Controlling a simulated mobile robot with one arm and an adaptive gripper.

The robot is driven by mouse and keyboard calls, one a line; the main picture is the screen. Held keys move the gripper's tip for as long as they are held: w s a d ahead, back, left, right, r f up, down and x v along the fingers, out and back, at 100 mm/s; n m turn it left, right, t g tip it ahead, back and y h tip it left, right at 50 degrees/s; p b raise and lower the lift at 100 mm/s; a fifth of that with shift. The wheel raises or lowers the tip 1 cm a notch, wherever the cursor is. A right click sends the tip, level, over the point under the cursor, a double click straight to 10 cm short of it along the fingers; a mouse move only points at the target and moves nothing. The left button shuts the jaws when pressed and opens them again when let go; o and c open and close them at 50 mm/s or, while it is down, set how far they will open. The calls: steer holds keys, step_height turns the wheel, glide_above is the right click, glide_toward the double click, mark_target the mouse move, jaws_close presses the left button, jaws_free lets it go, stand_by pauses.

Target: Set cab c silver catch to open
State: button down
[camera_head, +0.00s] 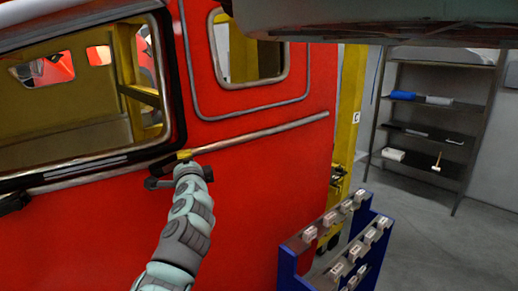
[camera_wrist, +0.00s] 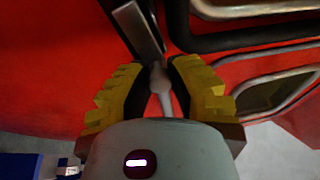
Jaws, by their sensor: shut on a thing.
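The red cab (camera_head: 262,130) fills the left and middle of the head view, with a large framed window opening at the left. My gripper (camera_head: 170,166) is at the lower right corner of that window. In the wrist view, my gripper's (camera_wrist: 157,72) yellow-padded fingers close around the silver catch (camera_wrist: 139,28). The catch's flat grey bar reaches up out of the fingers, and a thin grey stem shows between them. In the head view the catch is mostly hidden by my gripper. I cannot tell the catch's exact setting.
A blue rack (camera_head: 288,262) with several small labelled blocks stands at the lower right. A dark shelf unit (camera_head: 470,140) is at the back right. Grey floor (camera_head: 425,235) is clear there.

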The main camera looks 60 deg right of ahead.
steer(key=shift+s+d+f+m, duration=0.15)
steer(key=shift+s+d+m, duration=0.1)
steer(key=shift+m, duration=0.15)
steer(key=c, duration=1.1)
jaws_free()
steer(key=shift+o, duration=1.4)
steer(key=shift+w+a, duration=0.1)
steer(key=shift+a, duration=0.05)
steer(key=v, duration=1.2)
steer(key=shift+w+a+g, duration=0.1)
steer(key=shift+g, duration=0.2)
